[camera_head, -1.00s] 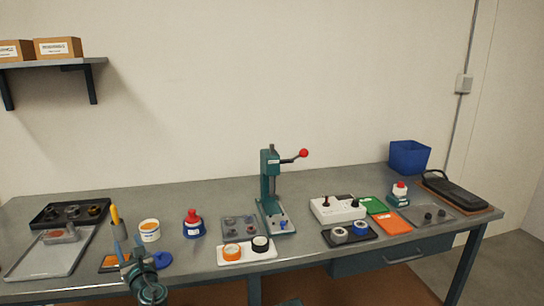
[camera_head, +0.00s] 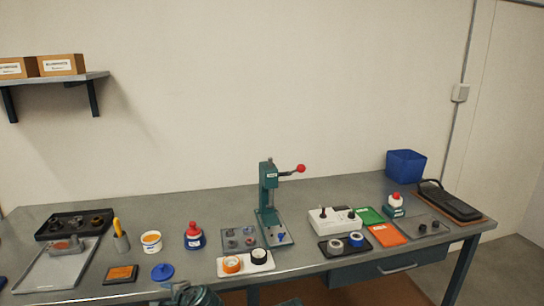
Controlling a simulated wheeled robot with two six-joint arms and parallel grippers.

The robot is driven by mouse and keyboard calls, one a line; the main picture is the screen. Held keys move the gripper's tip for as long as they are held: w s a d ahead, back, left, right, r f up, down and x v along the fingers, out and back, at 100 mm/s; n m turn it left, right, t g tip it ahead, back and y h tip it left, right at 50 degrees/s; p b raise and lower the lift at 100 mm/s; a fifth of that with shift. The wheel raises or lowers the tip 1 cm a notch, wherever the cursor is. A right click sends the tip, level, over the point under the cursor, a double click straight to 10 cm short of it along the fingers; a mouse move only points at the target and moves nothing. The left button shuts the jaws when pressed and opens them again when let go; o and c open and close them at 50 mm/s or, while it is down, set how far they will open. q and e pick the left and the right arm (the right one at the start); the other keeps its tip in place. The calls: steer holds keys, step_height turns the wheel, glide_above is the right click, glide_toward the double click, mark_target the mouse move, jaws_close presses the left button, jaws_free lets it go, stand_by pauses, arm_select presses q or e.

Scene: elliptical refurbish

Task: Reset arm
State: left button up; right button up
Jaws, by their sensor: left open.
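My left gripper (camera_head: 184,290) shows at the bottom edge of the head view, in front of the bench's near edge. It is open and holds nothing that I can see; most of its arm is cut off by the frame. Just beyond it on the bench (camera_head: 330,192) lie a blue lid (camera_head: 162,272) and a dark pad with an orange centre (camera_head: 121,274), both apart from it. My right gripper is not in view.
Behind are a tub (camera_head: 151,242), a pot with a yellow-handled tool (camera_head: 120,240) and a red-topped blue bottle (camera_head: 194,237). A green press (camera_head: 268,195) stands mid-bench, a white tray (camera_head: 245,264) before it. A blue bin (camera_head: 406,163) stands back right.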

arm_select(q)
steer(key=s+d+f+n+g+h+p, duration=0.2)
steer(key=s+d, duration=0.5)
steer(key=d, duration=0.4)
steer(key=s+d+f+n+g+h+p, duration=0.2)
steer(key=s+d+n+g+h, duration=0.3)
steer(key=s+d, duration=0.3)
steer(key=d+n+h, duration=0.1)
steer(key=d, duration=0.3)
steer(key=shift+s+d+f+g+p, duration=0.15)
steer(key=shift+s+f+g+p, duration=0.1)
steer(key=shift+g+p, duration=0.1)
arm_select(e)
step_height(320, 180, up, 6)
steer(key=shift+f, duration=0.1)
